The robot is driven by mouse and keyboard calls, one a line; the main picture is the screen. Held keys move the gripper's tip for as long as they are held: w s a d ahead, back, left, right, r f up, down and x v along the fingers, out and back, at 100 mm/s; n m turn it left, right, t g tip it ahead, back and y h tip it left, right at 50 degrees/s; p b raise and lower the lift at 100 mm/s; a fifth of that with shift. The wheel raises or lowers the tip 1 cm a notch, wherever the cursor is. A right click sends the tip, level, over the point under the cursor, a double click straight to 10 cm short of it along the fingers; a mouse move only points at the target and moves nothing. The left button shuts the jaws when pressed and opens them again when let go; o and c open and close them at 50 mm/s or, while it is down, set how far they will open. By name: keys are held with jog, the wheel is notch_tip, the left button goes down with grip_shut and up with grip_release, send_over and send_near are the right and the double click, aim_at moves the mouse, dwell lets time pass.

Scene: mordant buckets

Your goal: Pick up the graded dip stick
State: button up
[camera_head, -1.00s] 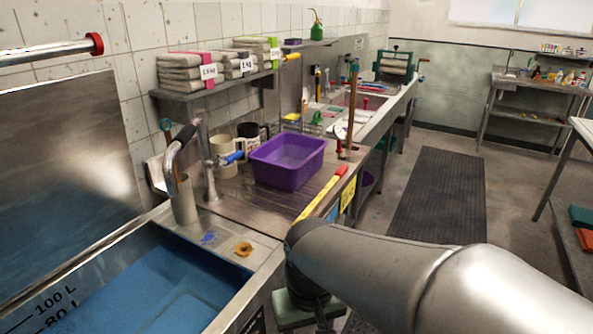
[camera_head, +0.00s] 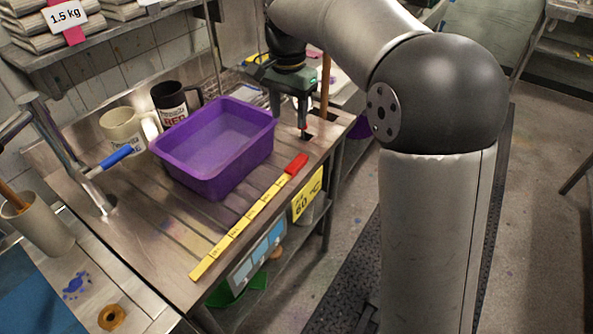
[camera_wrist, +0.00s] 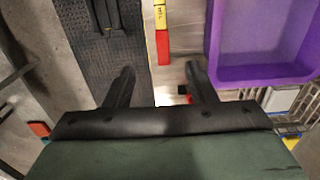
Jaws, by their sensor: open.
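The graded dip stick is a long flat yellow bar (camera_head: 240,226) with dark marks and a red end. It lies along the front edge of the metal draining board, red end toward the back. In the wrist view its red end (camera_wrist: 162,47) shows just beyond the fingers, roughly in line with the gap between them. My gripper (camera_head: 289,122) is open and empty, pointing down over the back of the board, past the red end. Both its fingers (camera_wrist: 159,70) show in the wrist view, apart from the stick.
A purple tub (camera_head: 215,185) stands on the metal draining board (camera_head: 165,235) left of the stick, close to it. Behind are a cream mug (camera_head: 122,130) and a black mug (camera_head: 170,100). A yellow temperature sign (camera_head: 307,194) hangs at the board's front edge.

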send_over(288, 170)
jog(key=f, duration=1)
jog(key=shift+s+f+p, duration=0.3)
jog(key=shift+f, duration=0.1)
jog(key=shift+w+f+p, duration=0.2)
jog(key=shift+f+p, duration=0.35)
jog(key=shift+f, duration=2.65)
jog(key=c, duration=1.1)
